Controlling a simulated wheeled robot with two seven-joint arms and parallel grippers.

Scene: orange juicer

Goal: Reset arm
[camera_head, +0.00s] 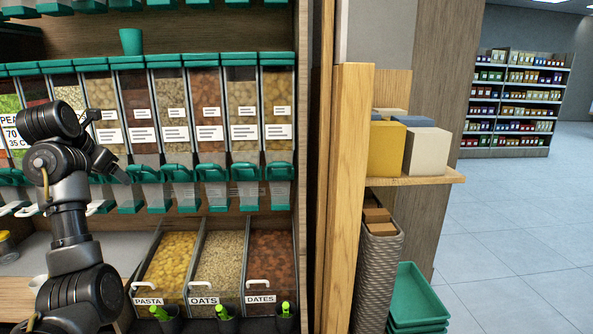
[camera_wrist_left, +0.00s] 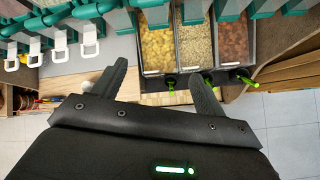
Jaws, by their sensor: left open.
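My left arm rises from the lower left in the head view and bends in front of the dispenser row. My left gripper (camera_head: 108,142) is near the left-hand dispensers, close to their labelled fronts; I cannot tell the exact gap. In the left wrist view my left gripper (camera_wrist_left: 160,74) has its two fingers well apart, with nothing between them. Behind the fingers, that view shows the open bins (camera_wrist_left: 195,45) and part of the wooden counter. My right arm and gripper are not in view.
Clear dispensers (camera_head: 208,105) with green lids and spouts line the wall. Below stand bins of pasta (camera_head: 170,262), oats (camera_head: 219,264) and dates (camera_head: 270,262). A green cup (camera_head: 131,41) sits above. A wooden post (camera_head: 347,200) borders the right; open tiled floor (camera_head: 520,240) lies beyond.

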